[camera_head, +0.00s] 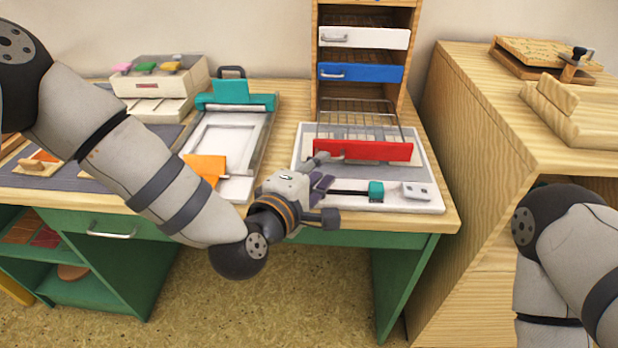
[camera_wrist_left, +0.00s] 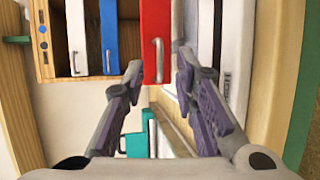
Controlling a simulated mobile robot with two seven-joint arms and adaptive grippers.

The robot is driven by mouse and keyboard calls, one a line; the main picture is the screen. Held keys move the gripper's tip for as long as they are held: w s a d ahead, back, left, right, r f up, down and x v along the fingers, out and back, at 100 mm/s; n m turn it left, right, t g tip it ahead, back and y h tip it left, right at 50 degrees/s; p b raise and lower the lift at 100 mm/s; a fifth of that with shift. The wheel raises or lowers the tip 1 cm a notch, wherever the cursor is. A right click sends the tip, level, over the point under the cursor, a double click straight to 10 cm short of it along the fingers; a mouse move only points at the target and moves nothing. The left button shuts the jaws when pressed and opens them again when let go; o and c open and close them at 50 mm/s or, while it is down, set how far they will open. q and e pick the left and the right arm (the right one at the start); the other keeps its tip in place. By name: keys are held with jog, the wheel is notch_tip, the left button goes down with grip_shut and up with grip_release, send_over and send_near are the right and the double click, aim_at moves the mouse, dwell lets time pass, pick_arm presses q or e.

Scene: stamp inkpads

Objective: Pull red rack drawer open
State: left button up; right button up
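The red drawer (camera_head: 376,151) sits low in the wooden rack (camera_head: 406,72); its front stands out ahead of the rack, with wire sides showing behind it. In the left wrist view, the red drawer front (camera_wrist_left: 153,28) carries a silver handle (camera_wrist_left: 158,62). My left gripper (camera_head: 323,168) is at the left end of the red front. In the left wrist view the fingers of my left gripper (camera_wrist_left: 160,74) are apart, with the handle appearing between them; contact cannot be told. My right arm shows at the right edge; its gripper is out of view.
White (camera_head: 364,37) and blue (camera_head: 360,73) drawers are shut above the red one. A white tray (camera_head: 432,168) with a teal-ended tool (camera_head: 375,191) lies under and in front of it. A wooden cabinet (camera_head: 480,105) stands right; a teal-clamped press (camera_head: 236,94) lies left.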

pick_arm(q)
jog(key=v, duration=0.7)
jog(key=shift+s, duration=0.25)
jog(key=shift+a, duration=0.1)
jog(key=s+a+f+m+g+y+p, duration=0.1)
jog(key=s+a+f+m+g, duration=0.25)
jog(key=s+f, duration=0.5)
jog(key=s+a+f+m+g+y+p, duration=0.1)
jog(key=s+a+f+m+g, duration=0.1)
jog(key=s+f+m+g, duration=0.45)
jog(key=s+a+f+m+g+y, duration=0.1)
jog(key=s+a, duration=0.3)
jog(key=s, duration=0.4)
jog(key=s+a+f+m+g+y, duration=0.1)
jog(key=s+a+f+g, duration=0.2)
jog(key=s, duration=0.5)
jog(key=s+a+f+m+g+y+p, duration=0.1)
jog(key=s+a+f+m+g+y, duration=0.1)
jog(key=s+a, duration=0.3)
jog(key=s+f, duration=0.1)
jog(key=s, duration=0.2)
jog(key=shift+s+f+g, duration=0.2)
jog(key=shift+f+g, duration=0.1)
jog(key=shift+g, duration=0.1)
pick_arm(e)
jog(key=shift+t, duration=0.8)
jog(key=w+r, duration=0.3)
jog(key=shift+w+r, duration=0.35)
jog(key=shift+r, duration=0.05)
